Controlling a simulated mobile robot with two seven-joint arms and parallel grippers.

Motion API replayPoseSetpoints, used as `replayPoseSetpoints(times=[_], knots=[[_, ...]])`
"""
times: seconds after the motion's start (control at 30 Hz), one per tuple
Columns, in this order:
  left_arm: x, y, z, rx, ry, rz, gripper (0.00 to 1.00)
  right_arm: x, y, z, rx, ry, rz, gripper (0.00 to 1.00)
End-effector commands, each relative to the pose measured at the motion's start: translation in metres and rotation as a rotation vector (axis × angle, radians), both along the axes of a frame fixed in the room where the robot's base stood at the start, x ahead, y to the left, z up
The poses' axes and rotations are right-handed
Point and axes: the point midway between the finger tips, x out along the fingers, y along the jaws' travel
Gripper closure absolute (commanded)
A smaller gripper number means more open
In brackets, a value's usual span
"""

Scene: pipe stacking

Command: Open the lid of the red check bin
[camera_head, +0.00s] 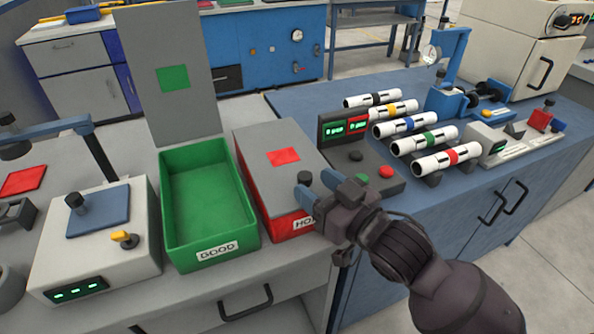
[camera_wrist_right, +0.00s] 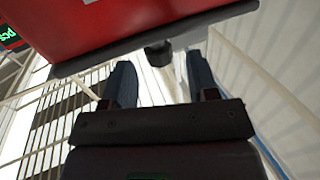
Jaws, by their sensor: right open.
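The red bin (camera_head: 282,226) stands right of the green bin, its front label partly hidden by my right gripper. Its grey lid (camera_head: 262,139), with a red square on top, lies shut. A dark round knob (camera_head: 305,176) sits at the lid's front edge. My right gripper (camera_head: 318,188) is open at the front right corner of the bin, its blue fingers close to the knob. In the right wrist view the fingers (camera_wrist_right: 160,78) are spread and empty, with the knob (camera_wrist_right: 158,53) just past their tips, below the lid edge and red wall (camera_wrist_right: 110,22). My left gripper is out of view.
The green bin (camera_head: 207,200), marked GOOD, is open, its grey lid (camera_head: 170,75) standing upright behind. A button console (camera_head: 357,163) is close on the right. Several banded white pipes (camera_head: 425,139) lie beyond it. A white device (camera_head: 95,240) stands at left.

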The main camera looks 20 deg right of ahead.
Motion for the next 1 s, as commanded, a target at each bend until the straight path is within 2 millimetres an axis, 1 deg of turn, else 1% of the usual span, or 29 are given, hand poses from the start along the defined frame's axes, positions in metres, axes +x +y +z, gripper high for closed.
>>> replayPoseSetpoints(times=[0.03,0.2,0.4,0.6,0.87,1.0], knots=[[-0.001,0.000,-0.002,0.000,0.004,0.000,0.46,0.007,0.003,-0.002,0.001,0.001,0.001,0.46],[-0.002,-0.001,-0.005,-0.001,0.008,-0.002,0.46,0.027,0.010,-0.001,0.001,0.001,0.001,0.46],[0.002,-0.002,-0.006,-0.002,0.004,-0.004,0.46,0.043,0.016,-0.002,0.000,0.002,0.000,0.46],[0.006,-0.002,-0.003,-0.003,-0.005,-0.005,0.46,0.050,0.018,-0.001,0.000,0.001,-0.001,0.46],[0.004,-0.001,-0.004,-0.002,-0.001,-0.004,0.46,0.050,0.018,0.000,0.000,0.000,-0.001,0.46],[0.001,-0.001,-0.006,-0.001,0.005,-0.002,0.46,0.050,0.018,0.000,0.000,0.000,-0.001,0.68]])
